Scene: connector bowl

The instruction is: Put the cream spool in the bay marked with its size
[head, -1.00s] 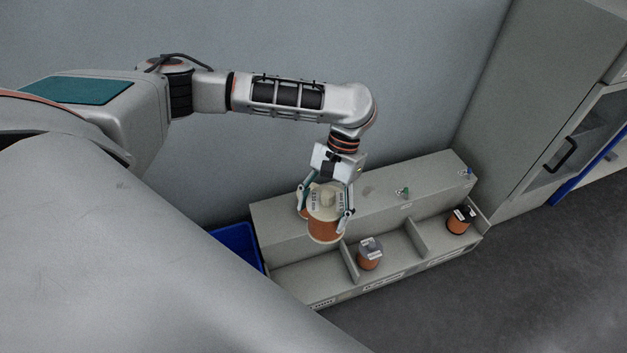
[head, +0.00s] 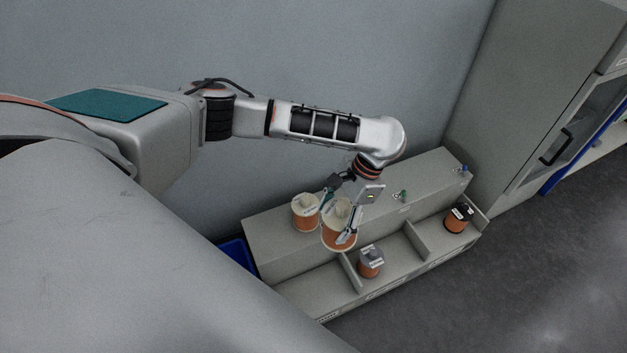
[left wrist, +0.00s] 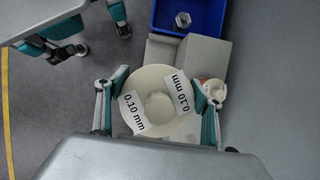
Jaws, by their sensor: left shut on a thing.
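The cream spool (head: 339,233), wound with copper-coloured wire, is held by my left gripper (head: 341,218), which is shut on it. In the left wrist view, the spool's top flange (left wrist: 153,84) carries two labels reading 0.10 mm, with the fingers on either side. In the head view it appears over the boundary between the rack's (head: 300,287) left and middle bays; its height above them is unclear. The left bay shows no spool. Front labels are too small to read. My right gripper (left wrist: 88,32) shows partly in the left wrist view; its opening is unclear.
Another cream-topped spool (head: 305,214) stands on the rack's upper ledge. A grey-topped spool (head: 370,262) sits in the middle bay, a black-topped one (head: 459,218) in the right bay. Dividers separate the bays. A blue bin (left wrist: 217,14) holds a grey object. A cabinet (head: 540,90) stands right.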

